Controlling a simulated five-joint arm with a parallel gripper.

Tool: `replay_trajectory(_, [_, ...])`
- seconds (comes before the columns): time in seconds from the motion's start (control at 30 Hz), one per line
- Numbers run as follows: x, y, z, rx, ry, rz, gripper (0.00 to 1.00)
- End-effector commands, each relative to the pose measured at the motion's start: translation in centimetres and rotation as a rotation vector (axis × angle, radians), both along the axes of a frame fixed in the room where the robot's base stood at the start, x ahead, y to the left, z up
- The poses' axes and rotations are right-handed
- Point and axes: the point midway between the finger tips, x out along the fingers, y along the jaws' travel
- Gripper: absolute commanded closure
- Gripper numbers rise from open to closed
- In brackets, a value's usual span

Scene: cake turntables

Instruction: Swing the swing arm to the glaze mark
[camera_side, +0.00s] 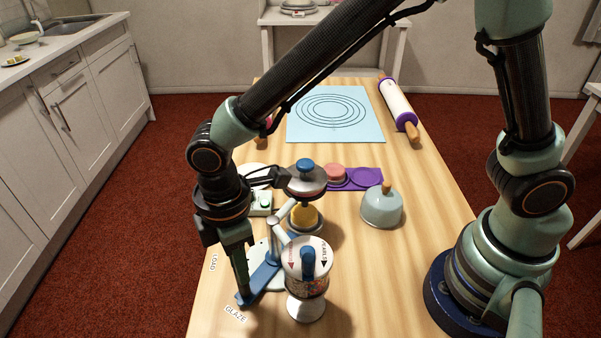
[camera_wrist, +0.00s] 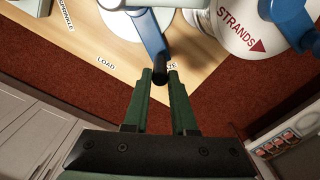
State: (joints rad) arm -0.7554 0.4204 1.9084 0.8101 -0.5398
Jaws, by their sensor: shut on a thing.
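The blue swing arm (camera_side: 262,275) reaches from under the dispensers toward the table's near left edge; it also shows in the wrist view (camera_wrist: 148,32). Its dark end peg (camera_wrist: 160,72) sits between the fingertips of my gripper (camera_wrist: 160,80), which is shut on it. In the side view my gripper (camera_side: 241,288) points down at the arm's outer end. The glaze mark (camera_side: 235,312) lies on the table just beside that end. In the wrist view the peg and a finger hide part of the word, leaving its last letters (camera_wrist: 171,65).
The load mark (camera_side: 213,262) is farther back along the left edge. A sprinkle dispenser (camera_side: 307,275) stands close right of the arm, with a yellow dispenser (camera_side: 305,215) behind it. A grey dome (camera_side: 382,207) and blue mat (camera_side: 365,128) are farther off.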

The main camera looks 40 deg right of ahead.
Motion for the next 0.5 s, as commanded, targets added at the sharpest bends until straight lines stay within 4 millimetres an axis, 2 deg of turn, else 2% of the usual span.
replay_trajectory(0.03, [-0.11, 0.0, 0.02, -0.002, 0.003, 0.002, 1.0])
replay_trajectory(0.07, [-0.11, 0.0, 0.01, -0.002, 0.003, 0.002, 0.64])
replay_trajectory(0.1, [-0.12, 0.0, 0.01, -0.002, 0.003, 0.002, 0.48])
replay_trajectory(0.5, [-0.06, 0.03, 0.4, -0.002, 0.002, 0.002, 0.47])
